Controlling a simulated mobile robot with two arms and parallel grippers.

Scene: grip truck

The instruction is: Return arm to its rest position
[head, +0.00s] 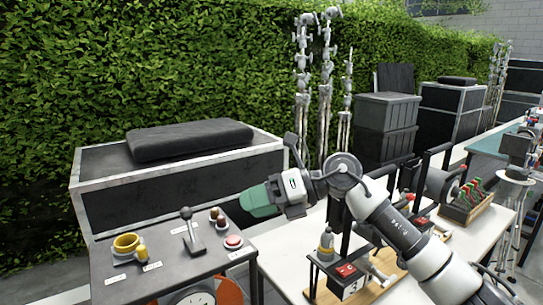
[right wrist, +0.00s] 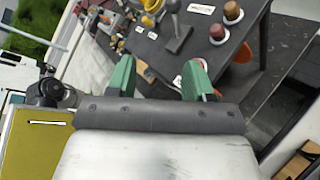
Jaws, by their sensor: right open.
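My right arm (head: 395,225) comes in from the lower right of the head view. Its gripper (head: 257,201) has green fingers and hangs in the air by the right edge of the dark control table (head: 115,285), pointing left. In the right wrist view the two green fingers (right wrist: 158,78) stand apart with nothing held between them. The control table's lever (right wrist: 178,28) and knobs show beyond the fingers, apart from them. My left gripper is in neither view.
The control table carries a yellow ring (head: 127,243), a lever (head: 191,232) and a red button (head: 233,241). A white table (head: 285,262) lies below my arm, with a red-switch stand (head: 345,270) and a wooden rack (head: 467,207). A black case (head: 180,190) stands behind.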

